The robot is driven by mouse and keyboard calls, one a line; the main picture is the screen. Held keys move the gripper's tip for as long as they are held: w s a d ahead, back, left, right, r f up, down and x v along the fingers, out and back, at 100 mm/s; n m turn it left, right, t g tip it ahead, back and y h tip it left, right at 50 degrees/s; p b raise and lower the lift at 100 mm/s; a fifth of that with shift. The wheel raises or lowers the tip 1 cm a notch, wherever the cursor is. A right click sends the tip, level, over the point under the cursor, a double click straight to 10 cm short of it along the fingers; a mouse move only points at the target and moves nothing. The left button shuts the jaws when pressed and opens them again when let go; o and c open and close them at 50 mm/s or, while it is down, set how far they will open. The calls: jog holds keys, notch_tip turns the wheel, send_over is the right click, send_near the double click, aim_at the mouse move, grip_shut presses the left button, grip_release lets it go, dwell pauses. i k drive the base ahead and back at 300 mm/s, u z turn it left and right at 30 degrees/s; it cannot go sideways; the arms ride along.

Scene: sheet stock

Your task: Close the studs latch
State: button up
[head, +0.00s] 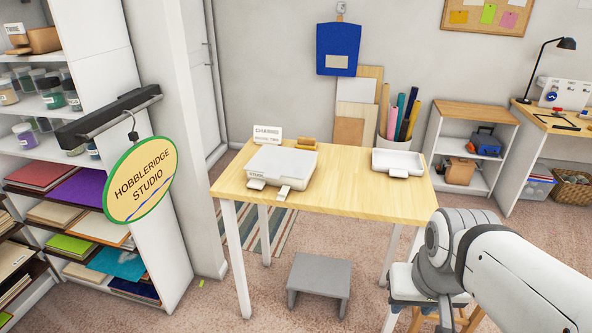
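A pale grey case (284,163) lies on the left part of the wooden table, with its lid down. A small dark label on its front edge seems to read "STUDS", but it is tiny. Two white tabs stick out from the front edge: a left tab (257,184) near the label and a right tab (284,191). Both look swung outward, away from the case. My arm comes in from the lower right. My gripper (444,318) is low at the bottom edge, right of the table and well away from the case; its fingers are too unclear to read.
The wooden table (350,193) also holds a white tray (397,161) with a front tab, a sign (267,134) and a tan roll (306,143). A round hanging sign (140,180) and shelves fill the left.

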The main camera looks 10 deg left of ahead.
aim_at(283, 194)
jog(key=i, duration=0.9)
jog(key=z, duration=0.05)
